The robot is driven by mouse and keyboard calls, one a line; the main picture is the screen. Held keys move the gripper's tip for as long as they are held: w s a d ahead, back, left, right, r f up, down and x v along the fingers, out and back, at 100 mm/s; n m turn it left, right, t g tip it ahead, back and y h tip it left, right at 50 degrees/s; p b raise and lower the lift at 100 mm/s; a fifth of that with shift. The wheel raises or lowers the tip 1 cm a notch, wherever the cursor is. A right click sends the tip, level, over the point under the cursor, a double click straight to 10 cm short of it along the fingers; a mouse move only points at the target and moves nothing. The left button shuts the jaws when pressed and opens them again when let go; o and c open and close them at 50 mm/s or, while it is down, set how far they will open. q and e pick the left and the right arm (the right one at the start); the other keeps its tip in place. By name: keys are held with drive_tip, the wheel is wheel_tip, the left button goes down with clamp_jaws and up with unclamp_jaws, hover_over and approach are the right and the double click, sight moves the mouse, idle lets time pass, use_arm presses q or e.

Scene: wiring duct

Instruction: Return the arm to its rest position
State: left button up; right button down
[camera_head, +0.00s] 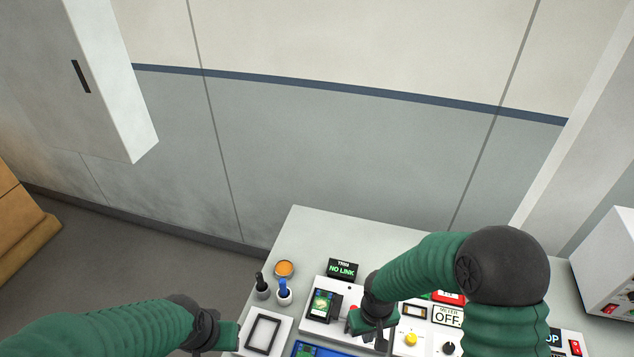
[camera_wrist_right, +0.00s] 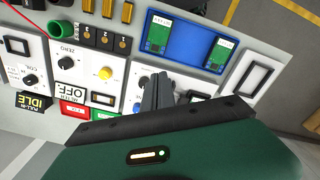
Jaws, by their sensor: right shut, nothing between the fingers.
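My right arm comes in from the right in the head view, in green sleeving with a black joint. My right gripper (camera_head: 382,340) hangs over the panel on the table. In the right wrist view its fingers (camera_wrist_right: 157,92) are closed together, with nothing held, above the white panel (camera_wrist_right: 75,88) between the yellow knob and the white frame. My left arm lies along the lower left in the head view. My left gripper (camera_head: 228,338) is near the table's left edge, and its fingertips are too unclear to read.
A white cabinet (camera_head: 110,90) hangs on the wall. The table's back strip is clear.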

drive_tip(key=s+d+f+m+t+b, duration=0.1)
drive_tip(key=s+d+b, duration=0.5)
drive_tip(key=b, duration=0.8)
drive_tip(key=shift+s+d+f+m+t, duration=0.25)
drive_tip(key=shift+d+f+m+t, duration=0.15)
drive_tip(key=shift+m+t, duration=0.35)
drive_tip(key=shift+r, duration=0.1)
